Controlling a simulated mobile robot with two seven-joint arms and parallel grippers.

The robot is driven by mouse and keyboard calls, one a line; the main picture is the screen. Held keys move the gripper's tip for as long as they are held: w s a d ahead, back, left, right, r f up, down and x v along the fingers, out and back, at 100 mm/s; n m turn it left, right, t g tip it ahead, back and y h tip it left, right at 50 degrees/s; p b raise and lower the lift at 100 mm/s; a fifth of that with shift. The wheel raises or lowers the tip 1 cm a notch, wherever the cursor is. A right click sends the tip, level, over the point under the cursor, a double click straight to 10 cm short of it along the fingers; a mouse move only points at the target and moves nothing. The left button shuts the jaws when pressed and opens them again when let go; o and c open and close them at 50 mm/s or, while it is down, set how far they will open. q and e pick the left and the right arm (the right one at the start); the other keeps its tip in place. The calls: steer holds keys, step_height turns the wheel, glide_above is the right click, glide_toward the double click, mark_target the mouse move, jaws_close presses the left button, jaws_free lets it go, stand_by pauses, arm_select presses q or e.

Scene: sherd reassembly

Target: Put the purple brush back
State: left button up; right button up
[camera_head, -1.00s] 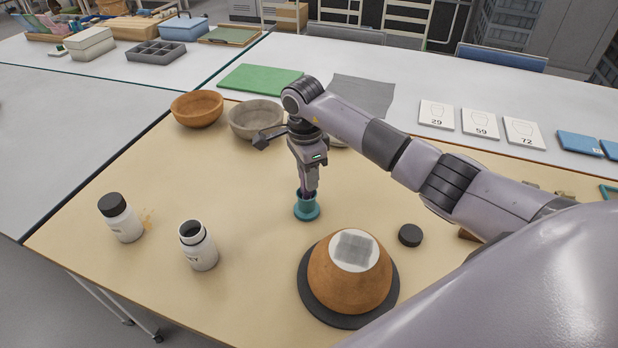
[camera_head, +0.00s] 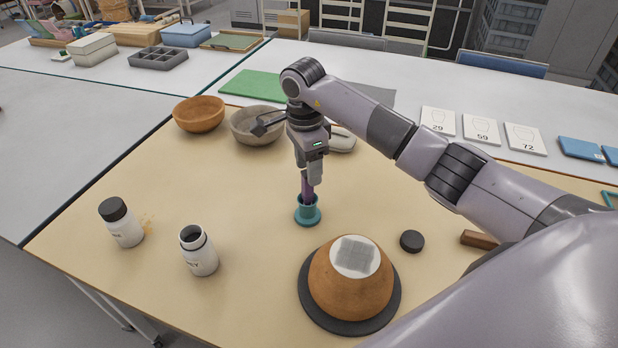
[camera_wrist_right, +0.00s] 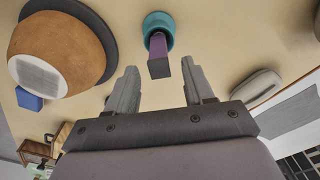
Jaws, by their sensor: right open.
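The purple brush (camera_head: 307,189) stands handle up in the teal holder (camera_head: 308,215) on the tan table. In the right wrist view the brush (camera_wrist_right: 159,55) rises from the holder (camera_wrist_right: 158,22), and its bristle end is hidden inside. My right gripper (camera_head: 311,178) is above the holder. In the right wrist view its two fingers (camera_wrist_right: 154,80) are spread apart, with the brush handle's end beyond the tips and between their lines, not gripped. My left gripper is not in view.
An upturned brown bowl (camera_head: 345,285) sits on a dark disc close to the holder. A capped bottle (camera_head: 122,225) and an open bottle (camera_head: 198,255) stand left. A black lid (camera_head: 412,241) lies right. Two bowls (camera_head: 198,115) (camera_head: 255,126) stand behind.

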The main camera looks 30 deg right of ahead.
step_height(320, 180, up, 8)
steer(key=shift+a+b, duration=0.2)
steer(key=shift+b, duration=0.15)
steer(key=shift+f, duration=0.1)
stand_by(0.3)
